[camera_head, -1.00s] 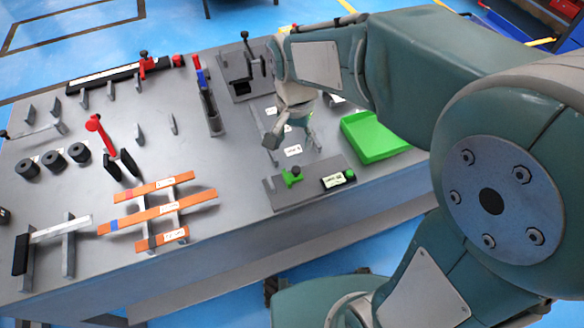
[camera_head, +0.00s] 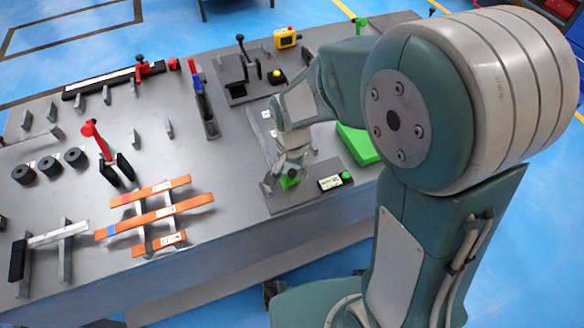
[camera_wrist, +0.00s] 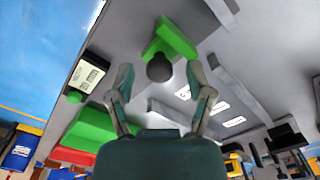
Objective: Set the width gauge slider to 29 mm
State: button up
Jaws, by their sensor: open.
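The width gauge is a grey plate (camera_head: 302,198) at the front edge of the table, with a green slider (camera_head: 290,182) on it. In the wrist view the green slider (camera_wrist: 172,38) carries a dark round knob (camera_wrist: 159,68). A display (camera_head: 330,183) with a green button (camera_head: 346,176) sits to the slider's right; the display (camera_wrist: 88,75) also shows in the wrist view, its digits too small to read. My gripper (camera_wrist: 158,69) is open, with its fingers on either side of the knob and apart from it. In the head view my gripper (camera_head: 280,178) partly covers the slider.
A green block (camera_head: 358,143) lies behind the display, partly hidden by my arm. Orange bars (camera_head: 155,214) rest on supports to the left. A red-and-blue-handled tool (camera_head: 203,100) stands behind. A yellow box (camera_head: 286,38) is at the back.

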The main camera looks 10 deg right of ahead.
aim_at(291, 172)
jog(key=shift+a, duration=0.1)
grip_shut()
grip_release()
notch_tip(291, 172, up, 12)
dwell(0.7)
